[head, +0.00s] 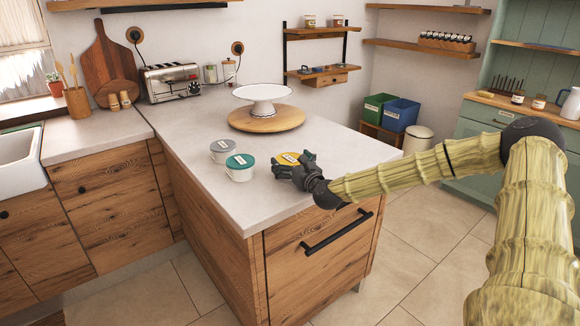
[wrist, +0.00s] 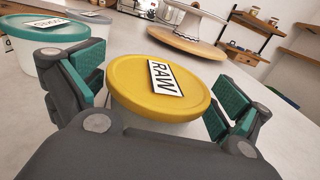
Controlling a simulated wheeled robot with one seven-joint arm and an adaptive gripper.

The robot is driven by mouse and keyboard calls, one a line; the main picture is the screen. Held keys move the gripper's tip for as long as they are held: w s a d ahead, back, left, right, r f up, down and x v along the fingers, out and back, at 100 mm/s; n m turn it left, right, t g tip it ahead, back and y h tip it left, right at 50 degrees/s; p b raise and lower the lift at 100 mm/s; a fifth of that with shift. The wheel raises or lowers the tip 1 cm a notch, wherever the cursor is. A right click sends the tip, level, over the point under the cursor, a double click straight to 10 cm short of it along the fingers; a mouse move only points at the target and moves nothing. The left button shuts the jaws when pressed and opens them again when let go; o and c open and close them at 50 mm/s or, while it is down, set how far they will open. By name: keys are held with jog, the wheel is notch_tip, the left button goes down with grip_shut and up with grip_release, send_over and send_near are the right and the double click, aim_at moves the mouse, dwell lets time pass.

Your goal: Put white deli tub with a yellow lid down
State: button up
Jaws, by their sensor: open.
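The white deli tub with a yellow lid (wrist: 130,85) stands upright on the pale counter, with a label reading RAW on its lid. It shows in the head view (head: 287,158), partly hidden behind my gripper (head: 296,170). In the wrist view my gripper (wrist: 155,105) is open, with one teal-padded finger on each side of the tub. A gap shows between the right finger and the lid; the left finger is close to the lid, and I cannot tell if it touches. The tub's lower part is mostly hidden by the gripper.
A teal-lidded tub (head: 240,162) and a grey-lidded tub (head: 224,148) stand to the left. A white cake stand (head: 263,92) on a round wooden board (head: 267,119) is behind. The countertop (head: 205,185) is bare toward the front left edge.

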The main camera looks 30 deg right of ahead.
jog(key=c, duration=1.1)
jog(key=shift+r, duration=0.15)
jog(key=shift+c, duration=0.2)
